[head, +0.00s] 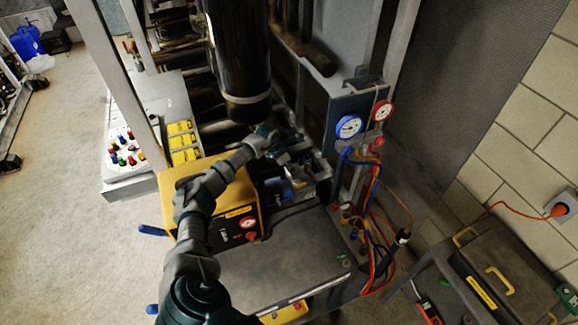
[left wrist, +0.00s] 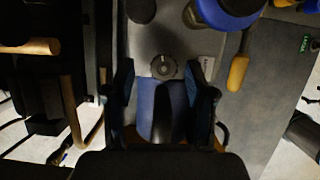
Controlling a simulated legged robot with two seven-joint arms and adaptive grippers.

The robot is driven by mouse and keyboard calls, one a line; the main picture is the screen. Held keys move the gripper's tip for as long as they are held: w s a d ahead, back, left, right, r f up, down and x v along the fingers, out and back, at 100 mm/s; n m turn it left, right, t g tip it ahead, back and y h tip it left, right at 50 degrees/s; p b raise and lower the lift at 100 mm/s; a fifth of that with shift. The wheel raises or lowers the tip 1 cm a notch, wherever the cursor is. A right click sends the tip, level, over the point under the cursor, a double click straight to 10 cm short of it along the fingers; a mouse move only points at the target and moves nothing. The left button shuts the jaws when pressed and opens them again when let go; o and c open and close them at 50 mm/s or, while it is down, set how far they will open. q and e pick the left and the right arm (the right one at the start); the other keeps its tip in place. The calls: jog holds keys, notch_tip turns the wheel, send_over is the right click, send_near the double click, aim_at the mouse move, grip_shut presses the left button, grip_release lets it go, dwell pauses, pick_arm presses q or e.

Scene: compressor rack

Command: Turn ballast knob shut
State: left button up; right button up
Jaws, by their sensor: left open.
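A round dark grey knob (left wrist: 163,67), likely the ballast knob, sits on a grey surface in the left wrist view, with a small pale label beside it. My left gripper (left wrist: 165,88) is open, its two fingers at left and right of the picture's middle. The knob shows between and just beyond the fingertips; whether they touch it cannot be told. In the head view my left gripper (head: 274,143) reaches into the rack below the black cylinder, and I cannot make out the knob there. My right gripper is not in view.
The black cylinder (head: 240,60) hangs close above the gripper. A yellow box (head: 190,180) stands beside my left arm. Blue and red gauges (head: 348,126) with hoses are to the right. A blue part and yellow handle (left wrist: 238,72) lie near the knob.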

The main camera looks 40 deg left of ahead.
pick_arm(q)
jog(key=shift+d+f, duration=0.1)
jog(key=shift+d, duration=0.1)
jog(key=shift+c, duration=0.8)
grip_shut()
jog(key=m+b, duration=0.2)
jog(key=b, duration=0.1)
jog(key=shift+w+a+f+h, duration=0.1)
jog(key=shift+a+f+h, duration=0.1)
jog(key=shift+h, duration=0.1)
jog(key=shift+d+r+m+g+b, duration=0.1)
jog(key=shift+r+m+g+b, duration=0.1)
jog(key=shift+m+g+b, duration=0.25)
jog(key=shift+c, duration=0.3)
grip_release()
jog(key=shift+o, duration=1.1)
